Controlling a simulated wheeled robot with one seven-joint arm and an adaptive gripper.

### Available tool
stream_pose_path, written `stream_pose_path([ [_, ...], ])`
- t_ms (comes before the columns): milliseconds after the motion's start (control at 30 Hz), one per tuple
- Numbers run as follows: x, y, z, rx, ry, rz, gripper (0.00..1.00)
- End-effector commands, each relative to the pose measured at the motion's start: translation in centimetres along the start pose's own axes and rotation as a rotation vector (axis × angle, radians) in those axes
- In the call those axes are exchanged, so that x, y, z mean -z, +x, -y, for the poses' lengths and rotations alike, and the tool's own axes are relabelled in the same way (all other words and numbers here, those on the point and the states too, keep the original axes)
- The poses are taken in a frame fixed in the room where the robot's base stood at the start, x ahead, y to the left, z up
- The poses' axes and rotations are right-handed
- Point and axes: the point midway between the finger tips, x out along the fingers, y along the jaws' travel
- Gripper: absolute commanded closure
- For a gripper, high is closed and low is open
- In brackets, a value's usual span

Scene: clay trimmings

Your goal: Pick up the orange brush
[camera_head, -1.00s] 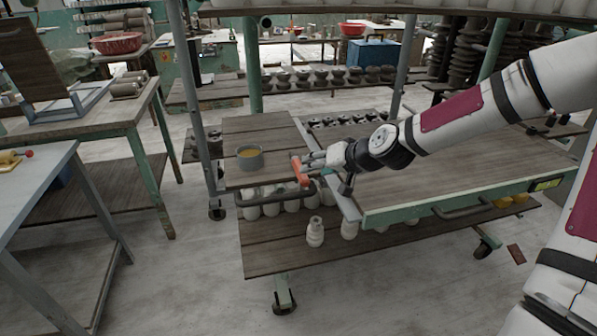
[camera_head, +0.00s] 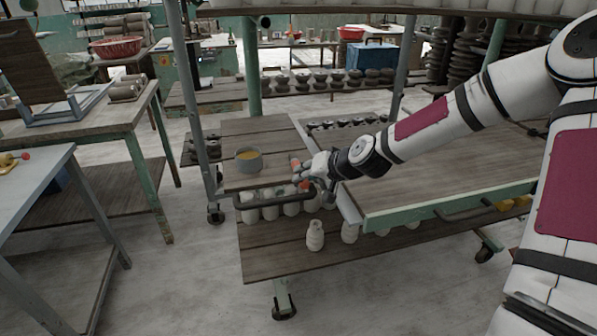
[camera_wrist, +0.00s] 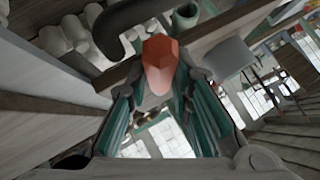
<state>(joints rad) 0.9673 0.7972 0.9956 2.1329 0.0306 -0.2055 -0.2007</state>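The orange brush (camera_head: 304,186) is at the front edge of the small wooden shelf top, beside the grey bowl. My gripper (camera_head: 300,174) is at the brush, and its fingers cover the brush's middle in the head view. In the wrist view the orange end of the brush (camera_wrist: 160,64) shows between my two fingertips (camera_wrist: 161,88), pointing towards the camera. The fingers are close on both sides of it. I cannot tell whether they press on it. The brush's far end is hidden in the wrist view.
The grey bowl (camera_head: 249,160) with yellowish content stands left of my gripper. A dark curved handle bar (camera_head: 262,203) runs below the shelf's front edge. Pale clay pots (camera_head: 315,235) stand on the lower shelf. A wooden cart top (camera_head: 440,170) lies right, under my arm.

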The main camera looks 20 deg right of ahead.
Motion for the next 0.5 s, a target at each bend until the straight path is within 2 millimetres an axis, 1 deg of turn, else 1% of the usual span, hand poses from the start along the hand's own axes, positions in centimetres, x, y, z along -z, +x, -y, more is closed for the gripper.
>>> stream_pose_path([
  [333,0.05,-0.06,0.02,0.0,0.0,0.0,1.0],
  [500,0.61,-0.59,0.42,-0.001,0.0,-0.002,1.0],
])
